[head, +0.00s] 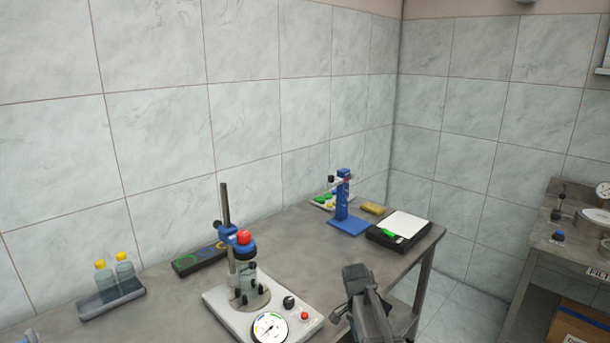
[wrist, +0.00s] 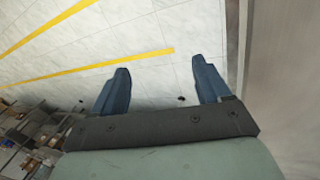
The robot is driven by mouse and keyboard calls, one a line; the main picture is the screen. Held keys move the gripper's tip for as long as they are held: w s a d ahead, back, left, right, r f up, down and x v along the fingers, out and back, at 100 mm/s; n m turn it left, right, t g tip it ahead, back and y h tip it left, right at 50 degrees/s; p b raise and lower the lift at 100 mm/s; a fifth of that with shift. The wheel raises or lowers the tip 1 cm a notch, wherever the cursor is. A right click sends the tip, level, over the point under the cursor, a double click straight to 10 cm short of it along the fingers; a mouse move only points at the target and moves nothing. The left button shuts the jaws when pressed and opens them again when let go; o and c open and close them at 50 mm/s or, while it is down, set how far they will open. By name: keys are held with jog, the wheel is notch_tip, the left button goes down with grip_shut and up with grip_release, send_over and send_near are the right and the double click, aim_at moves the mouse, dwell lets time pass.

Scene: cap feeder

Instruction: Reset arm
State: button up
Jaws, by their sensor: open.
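My gripper (wrist: 163,82) shows in the wrist view with its two blue fingers spread wide apart and nothing between them. The pale floor with yellow lines lies beyond the fingertips. The fingers cannot be made out in the head view.
A white-based press (head: 218,300) with a red knob and dial stands on the table. A blue stand (head: 343,200), a black tray (head: 385,240) and a bottle holder (head: 112,305) also stand there. A second table (head: 560,250) is at right.

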jog(key=s+f+n+g+y, duration=0.1)
jog(key=s+f+n, duration=0.2)
jog(key=s+f, duration=0.65)
jog(key=s+f+n+g, duration=0.1)
jog(key=s+f+n, duration=0.1)
jog(key=s+f, duration=0.8)
jog(key=s+f+n+g, duration=0.1)
jog(key=s+f+n, duration=0.1)
jog(key=s+f, duration=0.6)
jog(key=s+f+n+g+y, duration=0.1)
jog(key=s+f+n, duration=0.2)
jog(key=s+f, duration=0.5)
jog(key=s, duration=0.4)
jog(key=shift+s+a+n+g, duration=0.3)
jog(key=shift+c, duration=0.2)
